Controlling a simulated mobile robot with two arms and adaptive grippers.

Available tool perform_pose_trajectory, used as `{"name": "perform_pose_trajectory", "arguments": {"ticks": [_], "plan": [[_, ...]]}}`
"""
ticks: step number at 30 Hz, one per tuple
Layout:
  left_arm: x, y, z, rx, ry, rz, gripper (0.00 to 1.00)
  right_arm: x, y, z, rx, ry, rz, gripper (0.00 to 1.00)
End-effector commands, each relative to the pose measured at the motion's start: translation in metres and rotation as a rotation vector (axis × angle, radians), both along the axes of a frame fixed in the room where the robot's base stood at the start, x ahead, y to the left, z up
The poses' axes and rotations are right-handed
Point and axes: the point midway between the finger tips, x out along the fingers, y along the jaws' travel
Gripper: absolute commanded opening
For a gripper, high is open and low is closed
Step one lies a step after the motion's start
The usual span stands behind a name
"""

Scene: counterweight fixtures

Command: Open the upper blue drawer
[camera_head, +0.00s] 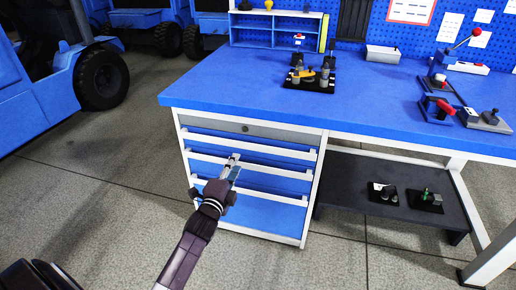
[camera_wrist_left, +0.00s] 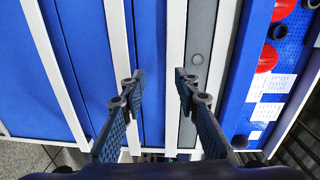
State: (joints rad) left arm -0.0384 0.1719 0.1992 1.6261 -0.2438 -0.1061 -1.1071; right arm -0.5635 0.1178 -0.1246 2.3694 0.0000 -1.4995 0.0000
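The drawer cabinet under the workbench has a grey top drawer (camera_head: 228,126) with a round lock. Below it is the upper blue drawer (camera_head: 215,141), which has a white handle bar (camera_head: 270,149) along its top edge. The drawer looks shut. My left gripper (camera_head: 233,165) is in front of the cabinet, at about the height of the upper blue drawers. In the left wrist view the left gripper (camera_wrist_left: 158,86) is open, with blue panel and part of a white bar (camera_wrist_left: 175,30) between its fingers. Contact is not clear. My right gripper is not in view.
The blue workbench top (camera_head: 200,88) overhangs the cabinet. It carries a small fixture (camera_head: 310,77) and red-handled clamps (camera_head: 440,105). A dark lower shelf (camera_head: 350,180) is to the right. Blue vehicles (camera_head: 60,70) stand at the left. The floor before the cabinet is clear.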

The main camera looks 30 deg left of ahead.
Motion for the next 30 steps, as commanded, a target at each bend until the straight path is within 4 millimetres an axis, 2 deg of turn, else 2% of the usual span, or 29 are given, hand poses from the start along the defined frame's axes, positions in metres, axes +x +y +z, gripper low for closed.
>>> {"name": "perform_pose_trajectory", "arguments": {"ticks": [4,11,15,21,30], "plan": [[0.004,0.005,0.018,0.054,-0.035,0.005,0.29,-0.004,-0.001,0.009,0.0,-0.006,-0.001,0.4],[0.031,0.012,0.02,0.057,-0.04,0.005,0.29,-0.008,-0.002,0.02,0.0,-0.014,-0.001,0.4],[0.052,0.017,0.019,0.055,-0.038,0.006,0.29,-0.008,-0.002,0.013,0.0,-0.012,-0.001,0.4],[0.073,0.022,0.018,0.055,-0.036,0.005,0.29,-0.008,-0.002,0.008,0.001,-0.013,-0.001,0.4],[0.078,0.023,0.019,0.054,-0.034,0.005,0.29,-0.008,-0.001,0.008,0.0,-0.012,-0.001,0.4]]}}
